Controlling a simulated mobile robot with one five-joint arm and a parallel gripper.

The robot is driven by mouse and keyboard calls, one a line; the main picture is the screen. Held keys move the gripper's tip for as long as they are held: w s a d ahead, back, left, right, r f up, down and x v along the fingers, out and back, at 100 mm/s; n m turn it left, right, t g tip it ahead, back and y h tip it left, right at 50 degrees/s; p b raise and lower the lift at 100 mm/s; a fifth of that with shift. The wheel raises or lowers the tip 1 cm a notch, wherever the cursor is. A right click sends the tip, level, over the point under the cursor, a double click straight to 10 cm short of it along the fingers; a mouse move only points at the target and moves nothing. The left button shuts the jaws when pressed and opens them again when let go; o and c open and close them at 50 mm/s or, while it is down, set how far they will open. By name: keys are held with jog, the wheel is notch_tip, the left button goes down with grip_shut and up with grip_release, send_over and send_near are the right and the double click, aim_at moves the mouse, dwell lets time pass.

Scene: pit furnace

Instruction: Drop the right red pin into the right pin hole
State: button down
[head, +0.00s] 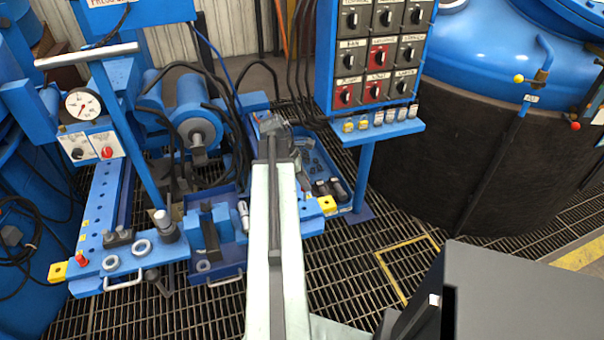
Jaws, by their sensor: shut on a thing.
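My gripper (268,124) is at the far end of my pale arm, above the back of the blue bench. It is small and partly hidden by the arm. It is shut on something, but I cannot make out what. A red pin (81,258) stands near the left front end of the bench, beside a yellow block (58,271). Another yellow block (327,205) is at the right front end, to the right of my arm. I see no red pin there, and I cannot make out the right pin hole. My arm hides part of the bench's middle.
A blue control panel (378,50) on a post stands right of my gripper. A blue motor (190,110) with black cables is to its left. Metal rings (142,247) and blue trays (215,265) lie at the front. A large blue-topped furnace (480,130) fills the right.

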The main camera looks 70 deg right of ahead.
aim_at(304, 199)
jog(key=shift+w+d+r+p, duration=0.1)
jog(key=shift+r+p, duration=0.05)
jog(key=shift+r, duration=0.4)
jog(key=shift+w+d+r+p, duration=0.1)
jog(key=shift+r+p, duration=0.05)
jog(key=shift+r, duration=0.35)
notch_tip(304, 199, down, 12)
jog(key=b, duration=1.1)
jog(key=shift+r, duration=0.25)
jog(key=c, duration=1.2)
grip_release()
jog(key=p+v, duration=0.6)
jog(key=v, duration=0.1)
jog(key=shift+a+r+p, duration=0.1)
jog(key=shift+r+p, duration=0.3)
